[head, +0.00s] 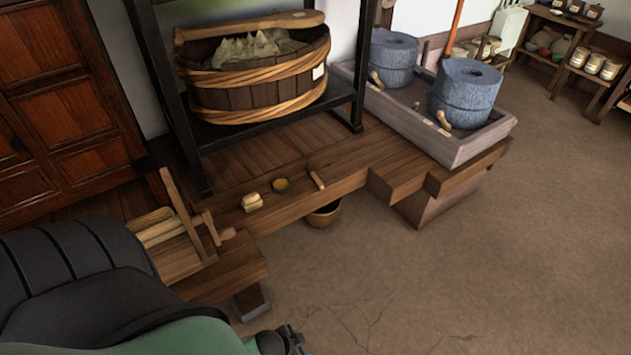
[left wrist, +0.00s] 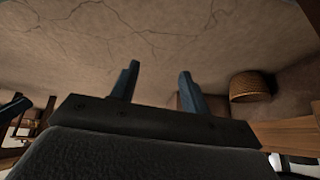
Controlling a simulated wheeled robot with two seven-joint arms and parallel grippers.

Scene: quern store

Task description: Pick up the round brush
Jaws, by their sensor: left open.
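I cannot make out the round brush for certain in either view. Small things lie on the low wooden bench (head: 330,158): a pale cream lump (head: 252,202), a small dark dish with yellow in it (head: 281,185) and a short wooden stick (head: 317,180). My left gripper shows in the left wrist view (left wrist: 157,85), its two fingers apart with only bare floor between them. In the head view, a dark part of my left arm shows at the bottom edge, in front of the bench; its fingertips are not clear there. My right gripper is not in view.
A wooden frame (head: 185,215) stands at the bench's left end. A large tub (head: 255,75) is on a black rack; stone querns (head: 467,92) sit in a tray at right. The floor (head: 420,270) in front is clear.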

